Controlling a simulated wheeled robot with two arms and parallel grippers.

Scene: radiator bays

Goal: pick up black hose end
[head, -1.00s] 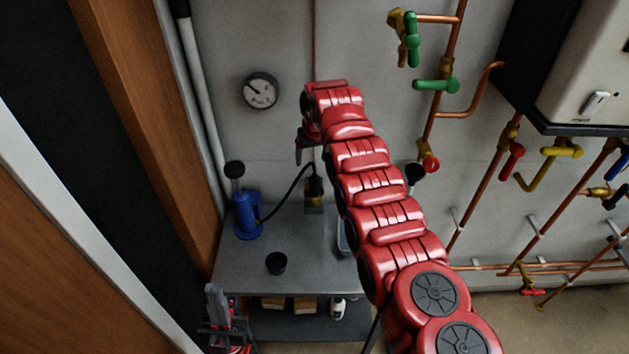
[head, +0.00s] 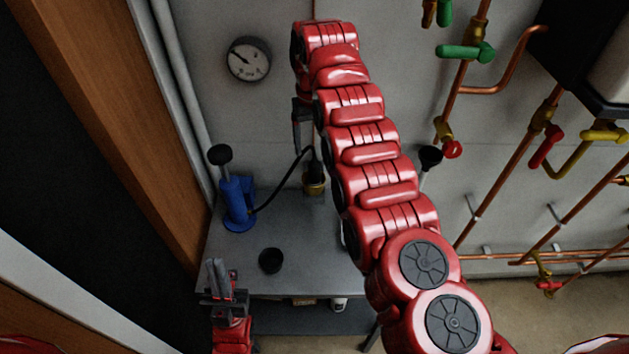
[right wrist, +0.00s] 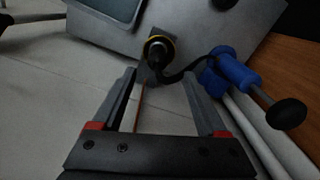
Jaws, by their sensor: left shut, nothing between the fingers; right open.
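The black hose end (head: 314,165) sits upright at the brass fitting (head: 315,187) near the back of the grey bench. A black hose (head: 280,192) runs from it to the blue pump (head: 237,204). In the right wrist view the hose end (right wrist: 156,48) lies just beyond the fingertips, between their lines. My right gripper (head: 301,135) is open and empty, above and slightly left of the hose end, apart from it; its far side is partly hidden by my arm. My left gripper (head: 217,277) is shut and empty at the bench's front left corner.
A black cup (head: 270,261) stands on the bench (head: 312,265) near its front. A gauge (head: 247,60) hangs on the wall. Copper pipes with coloured valves (head: 467,52) are on the right. A wooden door frame (head: 130,130) borders the left.

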